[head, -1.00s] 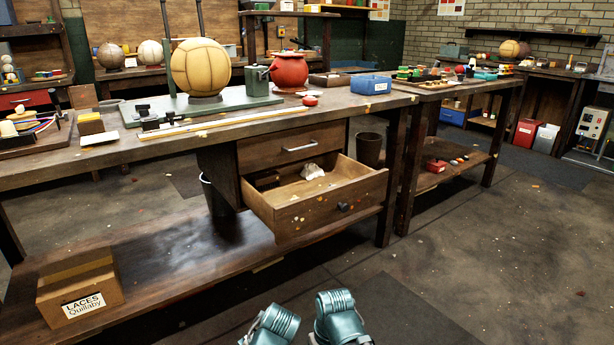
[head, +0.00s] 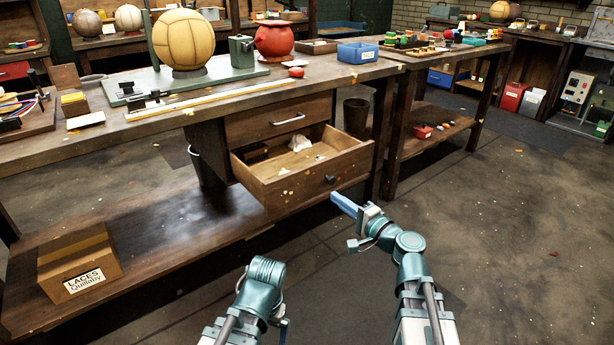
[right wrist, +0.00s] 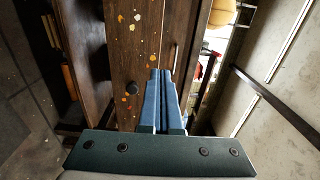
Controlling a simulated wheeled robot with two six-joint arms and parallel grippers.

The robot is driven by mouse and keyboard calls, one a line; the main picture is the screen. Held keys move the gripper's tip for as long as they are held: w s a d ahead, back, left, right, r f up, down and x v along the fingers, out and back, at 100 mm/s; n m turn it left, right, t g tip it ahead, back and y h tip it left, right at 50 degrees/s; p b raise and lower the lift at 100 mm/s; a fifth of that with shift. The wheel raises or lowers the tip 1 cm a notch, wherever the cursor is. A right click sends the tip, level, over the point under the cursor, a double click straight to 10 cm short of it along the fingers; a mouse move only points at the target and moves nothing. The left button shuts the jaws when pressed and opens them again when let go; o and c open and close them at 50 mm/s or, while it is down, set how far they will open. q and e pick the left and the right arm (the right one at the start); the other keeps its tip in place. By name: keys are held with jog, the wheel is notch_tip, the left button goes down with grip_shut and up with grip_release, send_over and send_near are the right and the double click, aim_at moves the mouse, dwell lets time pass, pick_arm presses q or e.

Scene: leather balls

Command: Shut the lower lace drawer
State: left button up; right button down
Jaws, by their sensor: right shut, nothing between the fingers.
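The lower lace drawer (head: 305,182) is pulled out from under the workbench, with a dark round knob (head: 330,179) on its flecked wooden front. A crumpled white thing (head: 300,143) lies inside it. The upper drawer (head: 262,121), with a metal bar handle, is shut above it. My right gripper (head: 343,204) is shut and empty, in front of and a little below the drawer's right front corner. In the right wrist view its blue fingers (right wrist: 158,98) point towards the flecked drawer front (right wrist: 132,45), beside the knob; I cannot tell whether they touch. My left gripper is not in view.
The workbench top (head: 215,98) carries a large tan ball (head: 184,40) on a stand and a red pot (head: 274,40). A laces box (head: 78,262) sits on the low shelf at left. A bin (head: 356,117) stands behind the drawer. The floor at right is clear.

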aim_at(300, 172)
jog(key=x, duration=1.4)
jog(key=x, duration=1.9)
jog(key=shift+w+a, duration=0.1)
jog(key=shift+w, duration=0.05)
